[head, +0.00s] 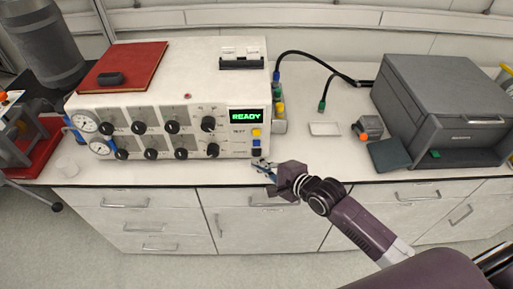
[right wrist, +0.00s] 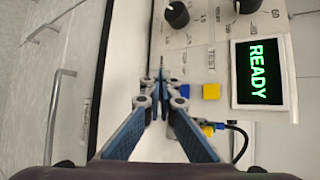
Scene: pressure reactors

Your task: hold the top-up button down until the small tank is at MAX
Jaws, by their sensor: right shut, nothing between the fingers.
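A white reactor control unit (head: 160,86) stands on the bench with a green READY display (head: 245,116), also large in the right wrist view (right wrist: 258,75). Left of and below the display's right edge are a yellow button (right wrist: 211,91) and a blue button (right wrist: 185,90); the TEST label is beside them. I cannot tell which is the top-up button. No small tank or MAX mark can be made out. My right gripper (head: 262,164) is shut and empty at the unit's lower right front. Its fingertips (right wrist: 161,76) are close to the blue button; contact is not clear. My left gripper is not in view.
Several black knobs (head: 172,127) and two gauges (head: 86,122) cover the unit's front. A red book (head: 122,66) lies on top. Black cables (head: 318,63) run to the right. A grey box-shaped machine (head: 440,95) stands at right. The bench's front strip is narrow.

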